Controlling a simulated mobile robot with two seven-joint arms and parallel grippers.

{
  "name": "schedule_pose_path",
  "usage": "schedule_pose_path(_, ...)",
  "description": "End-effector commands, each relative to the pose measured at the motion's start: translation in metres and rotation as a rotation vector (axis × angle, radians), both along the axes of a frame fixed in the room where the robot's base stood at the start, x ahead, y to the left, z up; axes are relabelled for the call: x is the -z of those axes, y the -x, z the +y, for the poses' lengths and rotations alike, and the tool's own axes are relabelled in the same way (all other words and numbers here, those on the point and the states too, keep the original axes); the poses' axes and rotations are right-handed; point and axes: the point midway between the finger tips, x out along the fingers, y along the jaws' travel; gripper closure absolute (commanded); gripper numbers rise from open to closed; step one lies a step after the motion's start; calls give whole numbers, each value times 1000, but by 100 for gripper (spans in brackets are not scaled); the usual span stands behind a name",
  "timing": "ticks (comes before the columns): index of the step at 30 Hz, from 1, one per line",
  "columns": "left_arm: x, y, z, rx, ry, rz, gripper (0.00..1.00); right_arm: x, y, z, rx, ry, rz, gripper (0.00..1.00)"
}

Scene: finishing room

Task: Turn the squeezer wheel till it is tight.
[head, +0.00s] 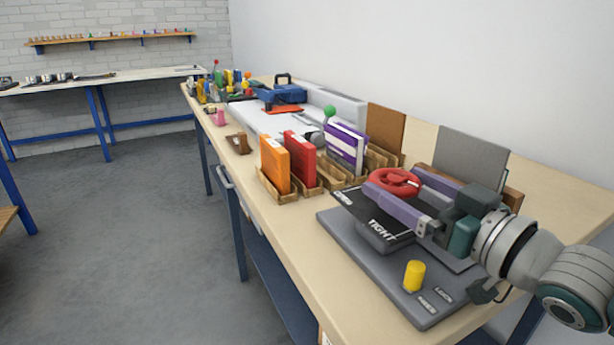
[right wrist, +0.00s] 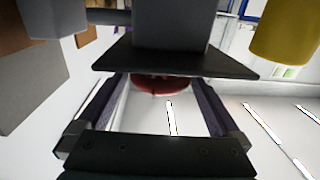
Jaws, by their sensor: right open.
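The squeezer wheel (head: 394,179) is a red ring on the squeezer (head: 372,233), a dark grey device whose black plate reads "TIGHT". My right gripper (head: 393,184) comes in from the right. Its two purple fingers are open and apart, one on the near side of the wheel and one on the far side. In the right wrist view the wheel (right wrist: 160,86) shows between the finger ends, partly hidden by a dark plate (right wrist: 180,62). I cannot tell whether the fingers touch it. My left gripper is not in view.
A yellow knob (head: 414,276) stands on the squeezer's grey base (head: 432,309). Orange (head: 275,163) and red (head: 300,158) binders stand in wooden racks to the left. Grey (head: 474,155) and brown (head: 386,132) panels stand behind. The bench's right rear (head: 560,190) is clear.

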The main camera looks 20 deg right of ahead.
Motion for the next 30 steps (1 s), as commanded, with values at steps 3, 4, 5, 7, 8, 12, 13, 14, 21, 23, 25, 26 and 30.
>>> schedule_pose_path(3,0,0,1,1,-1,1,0,0,0,0,0,0,0,0)
schedule_pose_path(4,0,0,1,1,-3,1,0,0,0,0,0,0,0,0)
schedule_pose_path(5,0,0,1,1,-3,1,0,0,0,0,0,0,0,2)
schedule_pose_path(7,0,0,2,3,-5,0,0,0,0,0,0,0,0,10)
schedule_pose_path(8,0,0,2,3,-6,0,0,0,0,0,0,0,0,14)
schedule_pose_path(12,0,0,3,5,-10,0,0,0,0,0,0,0,-1,29)
schedule_pose_path(13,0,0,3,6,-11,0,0,0,0,0,0,0,-1,33)
schedule_pose_path(14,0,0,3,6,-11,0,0,0,0,0,0,0,-1,36)
schedule_pose_path(21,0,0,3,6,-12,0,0,0,0,0,-1,0,-1,63)
schedule_pose_path(23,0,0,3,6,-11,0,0,-1,0,0,0,-1,-2,64)
schedule_pose_path(25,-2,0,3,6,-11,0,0,-2,0,1,10,-3,-3,64)
schedule_pose_path(26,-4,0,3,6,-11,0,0,-2,0,1,18,-5,-4,64)
schedule_pose_path(30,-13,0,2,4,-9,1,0,-5,0,3,89,-10,-7,64)
